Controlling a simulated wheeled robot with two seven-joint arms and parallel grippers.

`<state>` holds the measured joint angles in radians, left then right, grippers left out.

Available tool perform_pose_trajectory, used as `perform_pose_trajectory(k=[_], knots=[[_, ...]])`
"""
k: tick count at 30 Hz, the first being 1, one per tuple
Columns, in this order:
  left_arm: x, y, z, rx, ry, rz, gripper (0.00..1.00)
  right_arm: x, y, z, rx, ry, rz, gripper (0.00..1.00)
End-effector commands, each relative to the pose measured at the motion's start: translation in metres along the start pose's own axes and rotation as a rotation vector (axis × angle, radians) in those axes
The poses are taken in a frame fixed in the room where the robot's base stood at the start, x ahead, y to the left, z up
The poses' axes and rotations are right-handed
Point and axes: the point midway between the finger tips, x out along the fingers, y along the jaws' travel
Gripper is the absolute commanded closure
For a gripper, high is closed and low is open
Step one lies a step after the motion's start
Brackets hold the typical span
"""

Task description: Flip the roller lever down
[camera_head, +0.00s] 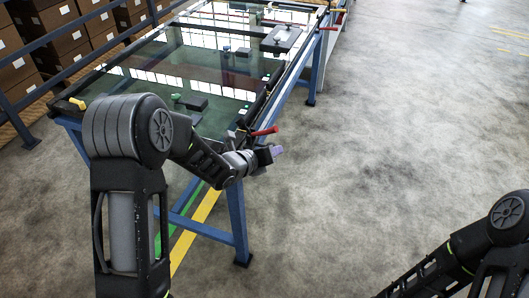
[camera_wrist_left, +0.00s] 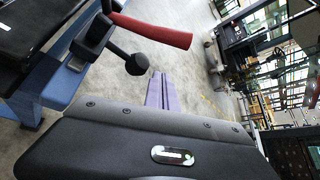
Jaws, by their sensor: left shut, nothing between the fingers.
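A lever with a red handle (camera_head: 265,131) sticks out from the near right corner of the glass-topped trolley (camera_head: 140,75). In the left wrist view the red handle (camera_wrist_left: 152,31) lies at the top, beside a black arm ending in a round black knob (camera_wrist_left: 138,64). My left gripper (camera_head: 277,151) is shut and empty, just below and right of the red handle in the head view. Its purple fingers (camera_wrist_left: 159,91) show in the wrist view, appearing apart from handle and knob. My right gripper is outside the head view; only part of that arm shows.
The trolley's blue leg (camera_head: 238,225) stands below my left forearm. Another red handle (camera_head: 330,28) is farther along the right edge, and a yellow one (camera_head: 77,103) is at the left corner. Boxes (camera_head: 55,45) stand behind a rail. The floor right of the trolley is clear.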

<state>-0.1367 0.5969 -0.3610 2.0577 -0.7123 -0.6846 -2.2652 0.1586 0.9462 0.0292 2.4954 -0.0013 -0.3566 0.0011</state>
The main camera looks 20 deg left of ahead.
Motion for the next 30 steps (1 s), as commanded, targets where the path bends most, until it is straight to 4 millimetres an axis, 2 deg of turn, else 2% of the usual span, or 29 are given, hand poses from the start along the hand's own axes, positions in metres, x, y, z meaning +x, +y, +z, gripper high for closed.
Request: perform_pose_trajectory(k=[1,3,9,30], knots=[[0.008,-0.001,0.001,-0.001,0.001,0.001,1.0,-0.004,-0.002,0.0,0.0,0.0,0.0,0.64],[-0.002,-0.002,0.02,-0.002,-0.004,0.002,1.0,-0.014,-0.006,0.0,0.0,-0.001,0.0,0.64],[-0.007,-0.001,0.036,-0.001,-0.001,0.001,1.0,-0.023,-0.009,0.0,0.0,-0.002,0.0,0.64],[-0.009,0.001,0.04,-0.029,-0.002,-0.016,1.0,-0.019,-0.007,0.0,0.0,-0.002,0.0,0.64]])
